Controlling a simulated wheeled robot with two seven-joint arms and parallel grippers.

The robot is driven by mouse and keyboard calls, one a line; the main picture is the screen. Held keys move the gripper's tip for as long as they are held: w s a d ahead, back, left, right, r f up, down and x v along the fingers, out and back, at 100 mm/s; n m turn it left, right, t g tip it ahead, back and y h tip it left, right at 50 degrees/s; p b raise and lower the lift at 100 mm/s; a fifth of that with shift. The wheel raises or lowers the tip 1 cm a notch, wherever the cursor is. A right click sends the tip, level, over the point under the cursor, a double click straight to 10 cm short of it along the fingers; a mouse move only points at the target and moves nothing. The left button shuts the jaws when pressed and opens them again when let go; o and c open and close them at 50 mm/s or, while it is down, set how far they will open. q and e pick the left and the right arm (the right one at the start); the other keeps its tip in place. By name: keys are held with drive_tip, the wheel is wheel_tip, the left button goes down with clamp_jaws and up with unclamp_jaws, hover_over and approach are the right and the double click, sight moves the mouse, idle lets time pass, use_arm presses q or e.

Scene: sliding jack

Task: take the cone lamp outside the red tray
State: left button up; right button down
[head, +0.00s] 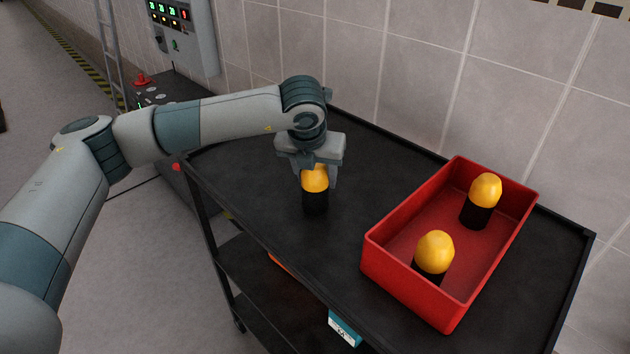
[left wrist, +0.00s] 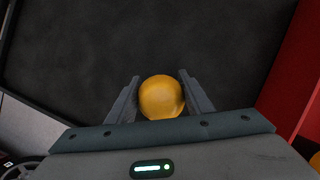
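A cone lamp (head: 315,192) with a yellow dome and a black base stands upright on the black cart top, left of the red tray (head: 385,262). My left gripper (head: 318,178) is over this lamp, pointing down, with a finger on either side of the dome. In the left wrist view the dome (left wrist: 161,97) sits between the fingers (left wrist: 160,92), with thin gaps at its sides. The lamp's base is hidden there. Two similar lamps stand inside the tray, one at the back (head: 485,192) and one at the front (head: 434,255). My right gripper is not in view.
The black cart (head: 260,185) has a raised rim and lower shelves. A tiled wall (head: 400,75) runs close behind it. A control box (head: 184,35) and a ladder (head: 108,50) are at the back left. The cart top between lamp and tray is clear.

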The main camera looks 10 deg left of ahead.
use_arm(q)
drive_tip(key=shift+c, duration=1)
